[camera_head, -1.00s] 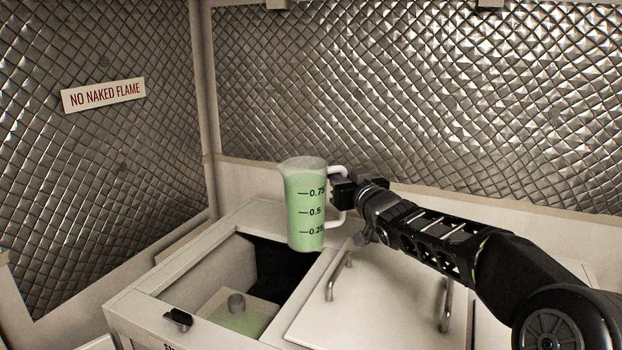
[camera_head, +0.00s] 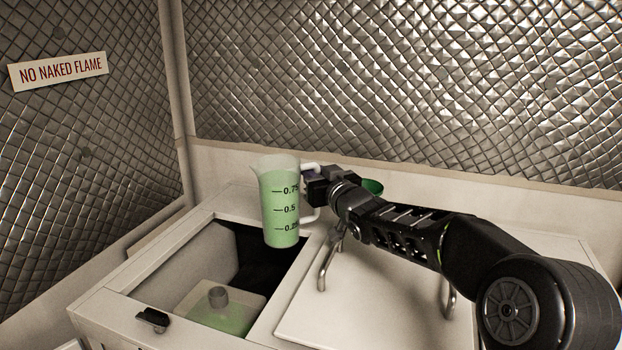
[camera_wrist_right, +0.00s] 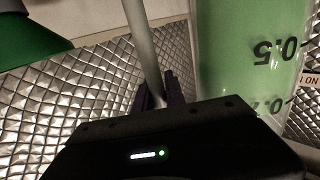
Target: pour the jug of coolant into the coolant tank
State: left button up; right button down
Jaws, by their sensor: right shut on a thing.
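The jug (camera_head: 280,208) is clear with a white handle and black marks, and holds green coolant to near its top mark. It is upright in the air above the open bay of the white cabinet. My right gripper (camera_head: 312,184) is shut on the jug's handle; in the right wrist view the handle (camera_wrist_right: 143,50) runs between the fingers beside the jug (camera_wrist_right: 240,60). My left gripper is not in view.
A closed white lid (camera_head: 375,300) with two metal handles covers the bay's right side. A black latch (camera_head: 152,318) sits on the front left rim. A green object (camera_head: 372,187), partly hidden by my arm, stands behind. Quilted metal walls close off the back and left.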

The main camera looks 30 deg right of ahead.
jog(key=shift+s+r, duration=0.15)
jog(key=shift+r, duration=0.15)
jog(key=shift+a, duration=0.1)
jog(key=shift+a+r+n+b, duration=0.4)
jog(key=shift+a+n+b, duration=0.1)
jog(key=shift+n+b, duration=0.4)
jog(key=a+n+b, duration=0.2)
jog(key=a, duration=0.1)
jog(key=shift+w+a+r+b, duration=0.1)
jog(key=shift+w+b, duration=0.1)
jog(key=shift+b, duration=0.15)
